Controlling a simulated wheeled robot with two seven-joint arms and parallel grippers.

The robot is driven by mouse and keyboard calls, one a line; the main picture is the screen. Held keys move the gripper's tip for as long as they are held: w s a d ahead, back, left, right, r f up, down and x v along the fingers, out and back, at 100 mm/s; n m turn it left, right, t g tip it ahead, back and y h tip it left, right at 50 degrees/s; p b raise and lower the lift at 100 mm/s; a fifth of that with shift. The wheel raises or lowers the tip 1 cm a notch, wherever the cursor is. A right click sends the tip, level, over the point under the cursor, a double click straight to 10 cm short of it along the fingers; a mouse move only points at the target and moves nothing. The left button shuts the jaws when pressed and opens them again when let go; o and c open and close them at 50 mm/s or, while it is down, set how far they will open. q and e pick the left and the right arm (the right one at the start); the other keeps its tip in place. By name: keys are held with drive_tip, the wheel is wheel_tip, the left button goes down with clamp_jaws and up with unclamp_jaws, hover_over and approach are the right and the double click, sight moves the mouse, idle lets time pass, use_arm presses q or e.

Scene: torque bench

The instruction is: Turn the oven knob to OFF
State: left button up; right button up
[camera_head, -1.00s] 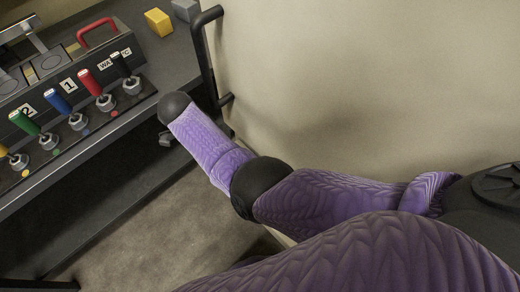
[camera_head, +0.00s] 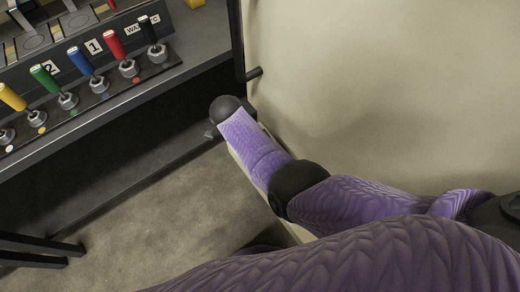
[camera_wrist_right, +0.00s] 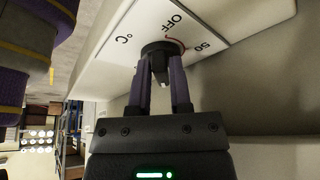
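In the right wrist view, the dark oven knob (camera_wrist_right: 156,48) sits on a white panel (camera_wrist_right: 238,14). The panel carries the labels OFF, 50 and °C and a short red arc beside the knob. My right gripper (camera_wrist_right: 162,72) has one finger on each side of the knob's narrow front part, which shows a small white mark between them. Whether the fingers press on it I cannot tell. The knob's lower side is hidden by the fingers. In the head view my purple right arm comes in from the right, with its gripper out of sight. My left gripper is in neither current view.
In the head view a bench (camera_head: 205,47) at upper left bears a panel with several coloured toggle switches (camera_head: 116,45). Dark legs (camera_head: 38,245) show at lower left. The carpet between is clear.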

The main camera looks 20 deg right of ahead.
clamp_jaws()
